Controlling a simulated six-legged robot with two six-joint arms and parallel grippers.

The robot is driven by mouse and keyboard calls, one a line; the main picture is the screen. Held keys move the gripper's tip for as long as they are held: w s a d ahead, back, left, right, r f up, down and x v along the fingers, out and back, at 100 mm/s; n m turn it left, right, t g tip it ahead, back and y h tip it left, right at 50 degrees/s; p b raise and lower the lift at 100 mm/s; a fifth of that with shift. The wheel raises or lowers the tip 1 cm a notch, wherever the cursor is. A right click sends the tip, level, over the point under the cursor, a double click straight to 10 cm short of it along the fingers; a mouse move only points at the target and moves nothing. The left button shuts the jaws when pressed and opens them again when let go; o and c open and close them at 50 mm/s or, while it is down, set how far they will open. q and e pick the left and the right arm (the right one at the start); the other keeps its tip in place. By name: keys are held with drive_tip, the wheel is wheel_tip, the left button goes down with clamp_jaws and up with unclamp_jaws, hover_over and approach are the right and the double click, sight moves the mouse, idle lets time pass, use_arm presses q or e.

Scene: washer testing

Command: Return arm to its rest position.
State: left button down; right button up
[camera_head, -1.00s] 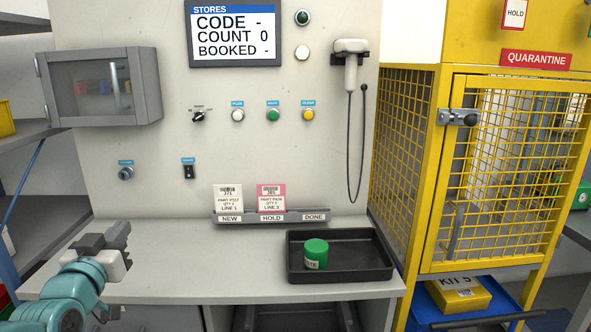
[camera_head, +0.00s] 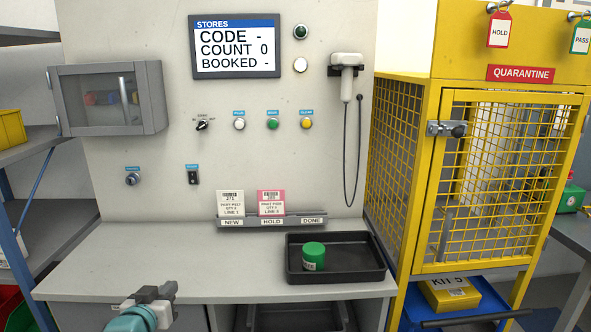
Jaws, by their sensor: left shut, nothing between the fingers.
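My left gripper (camera_head: 168,290) shows at the bottom left of the head view, low in front of the bench's front edge. It is shut and holds nothing. Part of my teal left arm (camera_head: 133,318) shows below it, cut off by the picture's lower edge. My right gripper is not in view.
The bench top (camera_head: 180,255) is clear at left and centre. A black tray (camera_head: 372,274) holds a green-lidded pot (camera_head: 314,256). A card rack (camera_head: 270,223) stands at the back. A yellow quarantine cage (camera_head: 400,170) is on the right, a wall cabinet (camera_head: 110,98) at upper left.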

use_arm(q)
drive_tip(key=s+d+f+g+h+p, duration=0.1)
drive_tip(key=s+d+f+g+p, duration=0.3)
drive_tip(key=f, duration=0.6)
drive_tip(key=s+d+f+g+h, duration=0.1)
drive_tip(key=s+d+f+g, duration=0.2)
drive_tip(key=s+d+f, duration=0.45)
drive_tip(key=s+d+f+g, duration=0.1)
drive_tip(key=s+f+g, duration=0.1)
drive_tip(key=s+f, duration=0.2)
drive_tip(key=s+d+f+n+g+p, duration=0.1)
drive_tip(key=s+d+f+g, duration=0.1)
drive_tip(key=s, duration=0.9)
drive_tip(key=s+d+f+g+h, duration=0.1)
drive_tip(key=s+f+g, duration=0.2)
drive_tip(key=s+f, duration=0.2)
drive_tip(key=shift+s+d+f+n+g, duration=0.3)
drive_tip(key=shift+s+n+g, duration=0.1)
drive_tip(key=shift+s, duration=0.85)
